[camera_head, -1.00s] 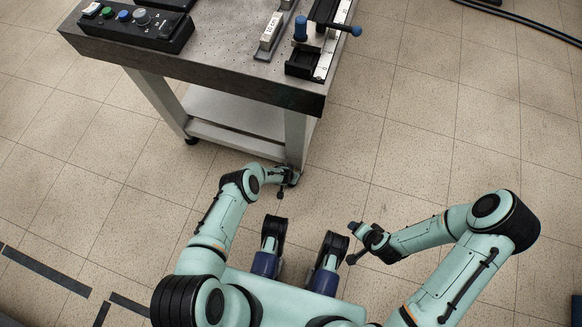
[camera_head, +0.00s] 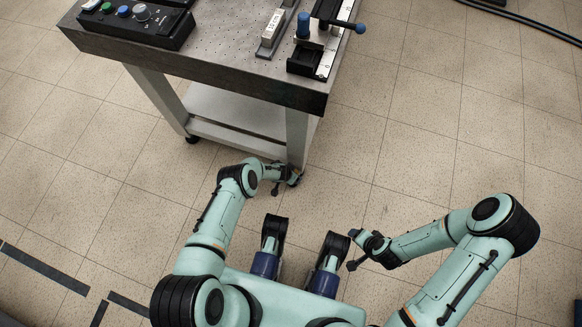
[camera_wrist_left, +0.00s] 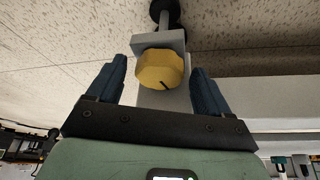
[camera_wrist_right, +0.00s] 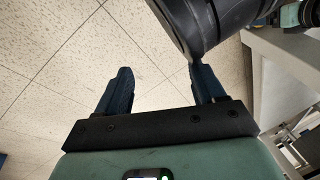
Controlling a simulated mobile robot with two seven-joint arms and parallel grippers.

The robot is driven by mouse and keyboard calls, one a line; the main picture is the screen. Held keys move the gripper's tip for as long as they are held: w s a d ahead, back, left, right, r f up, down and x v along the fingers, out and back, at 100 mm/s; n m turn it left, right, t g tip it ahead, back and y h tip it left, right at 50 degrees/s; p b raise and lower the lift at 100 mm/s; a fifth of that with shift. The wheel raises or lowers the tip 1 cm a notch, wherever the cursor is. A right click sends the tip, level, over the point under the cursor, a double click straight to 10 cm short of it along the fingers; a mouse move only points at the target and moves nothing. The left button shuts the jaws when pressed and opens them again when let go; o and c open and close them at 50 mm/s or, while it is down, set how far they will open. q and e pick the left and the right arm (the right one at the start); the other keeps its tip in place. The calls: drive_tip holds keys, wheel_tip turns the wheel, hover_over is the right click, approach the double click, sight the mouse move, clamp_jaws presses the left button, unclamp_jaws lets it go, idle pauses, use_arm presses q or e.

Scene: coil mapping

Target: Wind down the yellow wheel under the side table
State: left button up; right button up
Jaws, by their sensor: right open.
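The yellow wheel (camera_wrist_left: 160,72) shows in the left wrist view, on a grey bracket with a dark mark on its face. My left gripper (camera_wrist_left: 158,66) is open, with one blue finger on each side of the wheel and a visible gap on both sides. In the head view my left gripper (camera_head: 281,179) is low beside the near right leg of the side table (camera_head: 200,55), and the wheel is hidden there. My right gripper (camera_head: 356,250) is held over the floor to the right. It is open and empty in the right wrist view (camera_wrist_right: 160,75).
A control box with knobs (camera_head: 128,22), a labelled block (camera_head: 271,34) and a blue-handled fixture (camera_head: 318,40) stand on the tabletop. The table has a lower shelf (camera_head: 235,108). Floor to the right is clear; a black cable (camera_head: 535,22) lies at the far right.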

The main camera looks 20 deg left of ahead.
use_arm(q)
drive_tip(key=shift+r, duration=0.15)
use_arm(e)
drive_tip(key=shift+r, duration=0.1)
use_arm(q)
drive_tip(key=shift+r+p, duration=0.2)
drive_tip(key=shift+p, duration=0.15)
drive_tip(key=p+v, duration=0.3)
drive_tip(key=shift+r, duration=0.1)
drive_tip(key=p+v, duration=0.9)
drive_tip(key=p, duration=0.6)
drive_tip(key=shift+s+r, duration=0.2)
drive_tip(key=shift+s, duration=0.1)
use_arm(e)
drive_tip(key=s+a+r+g, duration=0.1)
drive_tip(key=s+a+r, duration=0.1)
drive_tip(key=r, duration=0.4)
drive_tip(key=s+a+r+g+y, duration=0.1)
drive_tip(key=s+r, duration=0.3)
drive_tip(key=r, duration=0.2)
drive_tip(key=s+a+r+n+g, duration=0.1)
drive_tip(key=s+a+r, duration=0.1)
drive_tip(key=s+r, duration=0.2)
drive_tip(key=shift+a+r+g+y, duration=0.3)
drive_tip(key=shift+r+g+y, duration=0.1)
drive_tip(key=shift+r, duration=1.15)
